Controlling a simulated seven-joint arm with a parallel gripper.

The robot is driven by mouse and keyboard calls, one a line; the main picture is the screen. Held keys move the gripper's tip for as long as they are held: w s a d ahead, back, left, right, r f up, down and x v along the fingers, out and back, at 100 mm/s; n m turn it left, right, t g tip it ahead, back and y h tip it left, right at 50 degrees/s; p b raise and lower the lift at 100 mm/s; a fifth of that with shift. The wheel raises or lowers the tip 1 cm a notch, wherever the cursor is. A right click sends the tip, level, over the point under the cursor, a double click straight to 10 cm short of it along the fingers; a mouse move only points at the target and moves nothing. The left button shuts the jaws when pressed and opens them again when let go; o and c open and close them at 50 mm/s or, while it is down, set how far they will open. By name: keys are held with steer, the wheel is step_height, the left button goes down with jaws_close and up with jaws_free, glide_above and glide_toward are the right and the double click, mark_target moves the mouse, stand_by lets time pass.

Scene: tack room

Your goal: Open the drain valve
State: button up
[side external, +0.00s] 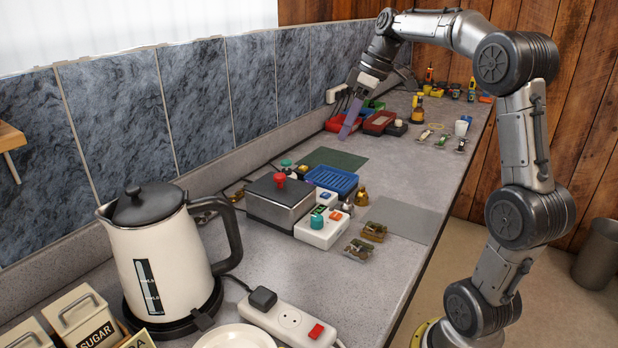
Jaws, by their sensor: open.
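No part is clearly marked as the drain valve, and I cannot tell which fitting it is. A red knob (280,180) stands on top of a dark-topped metal box (283,203) in the middle of the counter. A teal knob (317,221) sits on a white control box (322,233) in front of it. My gripper (347,127) points down at the far part of the counter, beside the red bins and well beyond both boxes. Its long purple fingers are seen nearly edge-on, so the gap between them is hidden. I see nothing held.
A kettle (158,250) and a power strip (287,320) stand at the near end. A blue tray (331,180), a green mat (335,159) and brass weights (361,195) lie around the boxes. Red bins (378,122) stand by the wall. The counter's right middle is fairly clear.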

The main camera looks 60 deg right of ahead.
steer(key=w+f+n+g+h, duration=0.2)
steer(key=w+f+g, duration=0.15)
steer(key=w, duration=0.75)
steer(key=f, duration=1.2)
steer(key=shift+s+f, duration=0.3)
steer(key=shift+f, duration=0.05)
jaws_close()
